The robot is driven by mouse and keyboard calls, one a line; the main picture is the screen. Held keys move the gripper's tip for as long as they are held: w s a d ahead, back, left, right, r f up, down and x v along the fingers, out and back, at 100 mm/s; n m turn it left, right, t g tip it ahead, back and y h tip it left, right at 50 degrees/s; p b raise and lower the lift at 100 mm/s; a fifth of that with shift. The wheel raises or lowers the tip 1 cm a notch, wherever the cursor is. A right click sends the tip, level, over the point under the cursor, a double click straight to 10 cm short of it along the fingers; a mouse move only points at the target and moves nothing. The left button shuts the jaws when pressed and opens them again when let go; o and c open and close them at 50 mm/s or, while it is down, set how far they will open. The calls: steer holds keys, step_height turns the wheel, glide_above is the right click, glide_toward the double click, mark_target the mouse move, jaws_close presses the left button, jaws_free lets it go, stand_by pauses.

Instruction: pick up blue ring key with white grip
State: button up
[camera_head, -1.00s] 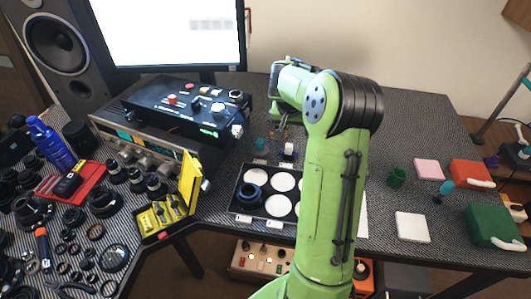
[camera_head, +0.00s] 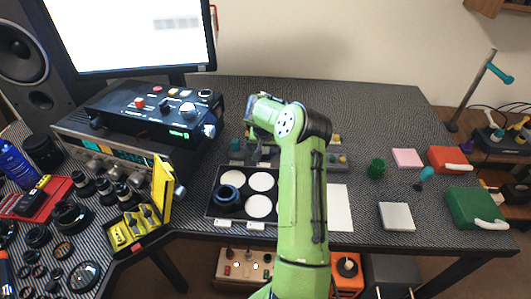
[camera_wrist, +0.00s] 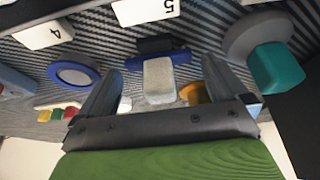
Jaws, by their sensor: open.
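The key's pale white grip (camera_wrist: 158,82) stands between my gripper's fingers in the wrist view. A blue part (camera_wrist: 172,56) shows at its far end, against the striped mat. My gripper (camera_wrist: 158,70) is open, with one finger on each side of the grip and a visible gap to each. In the head view my gripper (camera_head: 262,153) is low over the desk behind the lens tray. I cannot make out the white-grip key there, as my arm covers much of that area.
A grey disc with a teal grip (camera_wrist: 277,66) is close on the right in the wrist view. A blue-rimmed round piece (camera_wrist: 73,73) lies left. An orange-brown piece (camera_wrist: 196,93) is by the right finger. The lens tray (camera_head: 212,207) is in front of my gripper.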

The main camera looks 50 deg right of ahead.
steer(key=c, duration=1)
step_height(320, 180, up, 10)
steer(key=p, duration=0.3)
steer(key=shift+c, duration=0.2)
